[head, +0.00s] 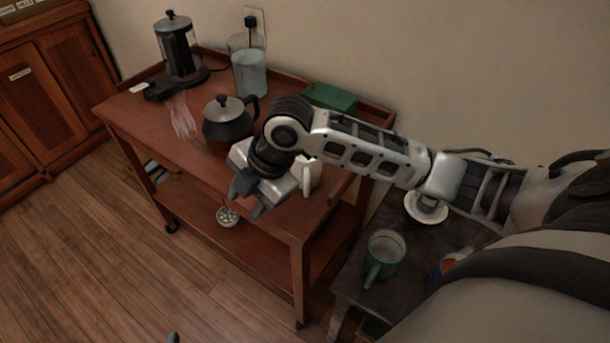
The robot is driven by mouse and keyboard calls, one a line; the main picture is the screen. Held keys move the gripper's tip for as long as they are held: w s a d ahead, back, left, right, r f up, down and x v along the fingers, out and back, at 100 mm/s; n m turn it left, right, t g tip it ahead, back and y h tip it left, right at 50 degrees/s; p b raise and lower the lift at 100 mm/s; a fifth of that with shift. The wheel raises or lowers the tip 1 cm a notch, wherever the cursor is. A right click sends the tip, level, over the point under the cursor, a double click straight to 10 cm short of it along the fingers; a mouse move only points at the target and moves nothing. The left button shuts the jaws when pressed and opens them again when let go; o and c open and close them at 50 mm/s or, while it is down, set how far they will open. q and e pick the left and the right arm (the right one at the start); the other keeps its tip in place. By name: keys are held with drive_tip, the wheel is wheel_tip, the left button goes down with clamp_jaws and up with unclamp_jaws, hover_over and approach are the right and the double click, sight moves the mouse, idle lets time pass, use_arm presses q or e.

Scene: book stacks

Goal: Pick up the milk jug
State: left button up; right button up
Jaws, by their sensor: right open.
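A white piece that may be the milk jug (315,174) shows at the right end of the cart top, mostly hidden behind my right gripper and wrist. My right gripper (246,199) is open, its dark fingers pointing down and left over the front edge of the cart. Nothing shows between the fingers. I cannot tell how far the gripper is from the white piece. Only a small dark tip, possibly of my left gripper (173,338), shows at the bottom edge.
The wooden cart (140,118) bears a black teapot (228,123), a coffee maker (179,50), a glass container (249,75) and a green box (330,98). A small bowl (227,217) sits on its lower shelf. A green mug (383,256) stands on a dark side table (350,286). Floor at left is clear.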

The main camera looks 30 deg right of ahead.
sight(305, 176)
drive_tip(key=d+r+n+g+h, duration=0.35)
drive_tip(key=d+r+n, duration=0.25)
drive_tip(key=d+r, duration=0.55)
drive_tip(key=shift+t+h, duration=0.35)
drive_tip(key=f, duration=0.3)
drive_tip(key=f+b, duration=0.1)
drive_tip(key=f, duration=0.3)
drive_tip(key=f+b, duration=0.1)
drive_tip(key=f, duration=0.3)
drive_tip(key=shift+d+f, duration=0.1)
drive_tip(key=shift+d, duration=0.3)
drive_tip(key=shift+s+f+b, duration=0.2)
drive_tip(key=shift+f+b, duration=0.1)
drive_tip(key=shift+f, duration=1.05)
drive_tip(key=shift+s+f+b, duration=0.2)
drive_tip(key=shift+f+b, duration=0.1)
drive_tip(key=shift+f, duration=1)
clamp_jaws()
